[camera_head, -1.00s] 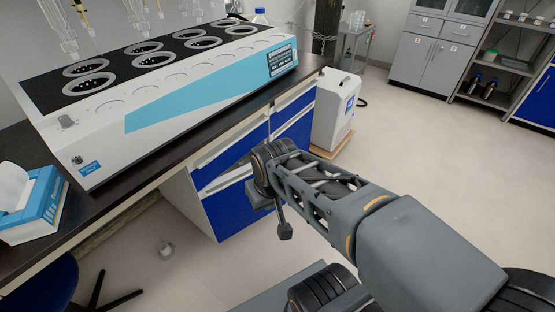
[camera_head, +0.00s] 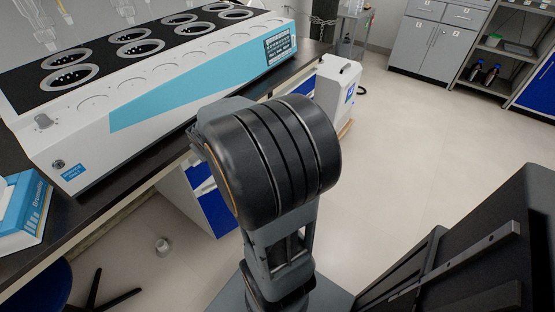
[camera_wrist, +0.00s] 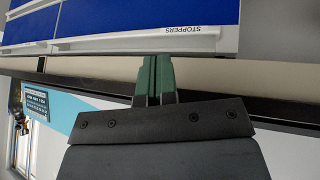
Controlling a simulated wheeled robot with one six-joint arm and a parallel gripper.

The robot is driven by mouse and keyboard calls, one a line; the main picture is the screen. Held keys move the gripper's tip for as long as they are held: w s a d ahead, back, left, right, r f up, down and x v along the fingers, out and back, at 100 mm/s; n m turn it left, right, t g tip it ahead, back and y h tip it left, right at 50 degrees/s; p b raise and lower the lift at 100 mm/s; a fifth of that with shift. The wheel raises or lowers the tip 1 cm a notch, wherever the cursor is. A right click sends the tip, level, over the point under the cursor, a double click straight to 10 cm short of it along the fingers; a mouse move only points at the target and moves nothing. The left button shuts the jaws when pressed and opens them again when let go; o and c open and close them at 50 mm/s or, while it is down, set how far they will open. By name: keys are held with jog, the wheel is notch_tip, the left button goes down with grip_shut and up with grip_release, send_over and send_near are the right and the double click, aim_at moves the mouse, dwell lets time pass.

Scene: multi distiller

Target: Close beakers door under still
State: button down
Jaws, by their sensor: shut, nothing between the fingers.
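The still (camera_head: 160,90) is a long white unit with a light-blue stripe on the dark bench, left of centre in the head view. Below it is a blue-and-white cabinet (camera_head: 212,205), mostly hidden behind my arm. No beakers label is readable, and I cannot tell how far any door stands open. In the wrist view a blue front (camera_wrist: 120,22) with a white edge strip bears the upside-down word STOPPERS. My gripper (camera_wrist: 155,62) has its green fingers together and empty, with tips close to that strip; contact is unclear. It is hidden in the head view.
The dark bench edge (camera_head: 100,215) runs along the left. A blue-and-white tissue box (camera_head: 25,210) sits on it. A white wheeled unit (camera_head: 337,88) stands beyond the bench cabinet. Grey cabinets (camera_head: 430,50) and shelves are at the back.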

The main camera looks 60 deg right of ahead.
jog(key=d+f+t+h, duration=0.1)
jog(key=d+f, duration=0.3)
jog(key=d, duration=0.3)
jog(key=d+f+t+b, duration=0.1)
jog(key=d+f, duration=0.3)
jog(key=d, duration=0.3)
jog(key=d+f+t+h, duration=0.15)
jog(key=d+f, duration=0.25)
jog(key=d, duration=0.4)
jog(key=s+d+f+m+t+b, duration=0.15)
jog(key=s+f+t, duration=0.25)
jog(key=s+f, duration=0.45)
jog(key=s+d+f+t, duration=0.35)
jog(key=s+f, duration=0.35)
jog(key=s, duration=0.3)
jog(key=a+b+x, duration=0.1)
jog(key=b+x, duration=0.1)
jog(key=x, duration=1.1)
jog(key=shift+w+a+y, duration=0.15)
jog(key=shift+w+y, duration=0.25)
jog(key=shift+y, duration=0.05)
